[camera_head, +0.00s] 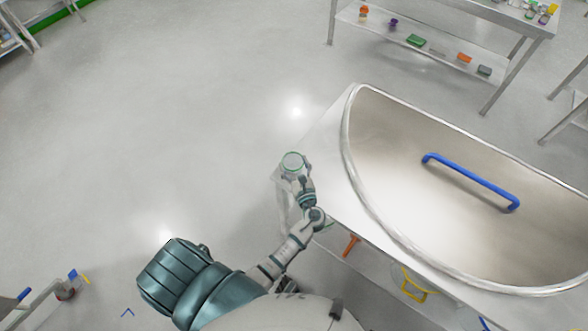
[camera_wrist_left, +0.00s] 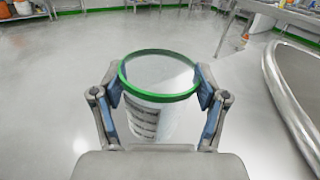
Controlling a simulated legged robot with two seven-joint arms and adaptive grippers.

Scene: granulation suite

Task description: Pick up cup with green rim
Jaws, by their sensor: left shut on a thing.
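The cup with green rim (camera_wrist_left: 160,105) is a clear cup with a green ring around its top and a dark printed label on its side. My left gripper (camera_wrist_left: 160,92) is shut on it, one finger on each side, and the cup stands upright between them. In the head view the cup (camera_head: 292,160) shows at the end of my left arm, by the left corner of the white table. My left gripper (camera_head: 293,177) is just below it there. Whether the cup's base touches the table is hidden. My right gripper is not in view.
A large steel basin (camera_head: 400,130) with a blue handle (camera_head: 470,182) fills most of the white table (camera_head: 325,135) to the right of my left gripper. A steel shelf table (camera_head: 440,45) with small items stands at the back right. Open floor lies to the left.

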